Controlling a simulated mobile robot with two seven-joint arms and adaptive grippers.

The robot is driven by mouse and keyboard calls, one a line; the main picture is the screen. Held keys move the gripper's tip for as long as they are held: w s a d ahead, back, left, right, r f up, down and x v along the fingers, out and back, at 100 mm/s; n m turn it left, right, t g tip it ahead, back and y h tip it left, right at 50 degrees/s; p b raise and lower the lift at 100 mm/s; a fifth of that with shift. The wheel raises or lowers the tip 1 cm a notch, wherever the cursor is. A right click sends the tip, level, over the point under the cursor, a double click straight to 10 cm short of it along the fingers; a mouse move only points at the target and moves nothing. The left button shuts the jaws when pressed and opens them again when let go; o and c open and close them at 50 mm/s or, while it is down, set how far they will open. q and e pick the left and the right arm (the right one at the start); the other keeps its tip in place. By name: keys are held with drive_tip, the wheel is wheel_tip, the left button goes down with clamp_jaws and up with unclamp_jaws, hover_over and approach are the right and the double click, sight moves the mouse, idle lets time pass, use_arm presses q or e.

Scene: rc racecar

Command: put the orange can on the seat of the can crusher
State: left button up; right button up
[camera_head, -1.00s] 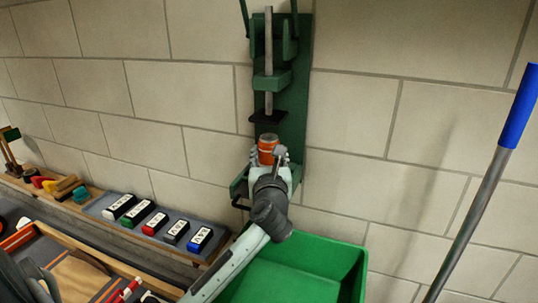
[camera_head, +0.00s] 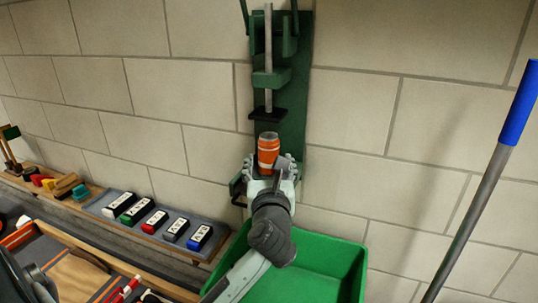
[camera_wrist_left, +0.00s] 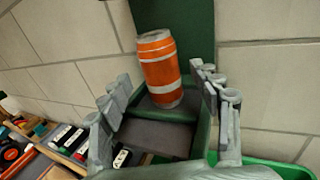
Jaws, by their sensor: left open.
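The orange can (camera_head: 268,150), with white bands, stands on the green seat (camera_wrist_left: 168,107) of the can crusher (camera_head: 294,115), below the black press plate (camera_head: 267,115). In the left wrist view the can (camera_wrist_left: 160,68) leans a little in the picture, its base on the seat. My left gripper (camera_head: 269,165) is open in front of the can, with its fingers apart to either side. In the wrist view the open gripper (camera_wrist_left: 165,95) shows clear gaps between its fingers and the can. My right gripper is not in view.
A green bin (camera_head: 315,268) sits below the crusher. A blue-handled pole (camera_head: 482,180) stands at the right. Several labelled blocks (camera_head: 157,222) lie on a shelf at the left. The block wall (camera_head: 180,95) is close behind.

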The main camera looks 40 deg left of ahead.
use_arm(q)
drive_tip(key=v, duration=0.5)
drive_tip(key=shift+s+d, duration=0.4)
drive_tip(key=shift+s, duration=0.15)
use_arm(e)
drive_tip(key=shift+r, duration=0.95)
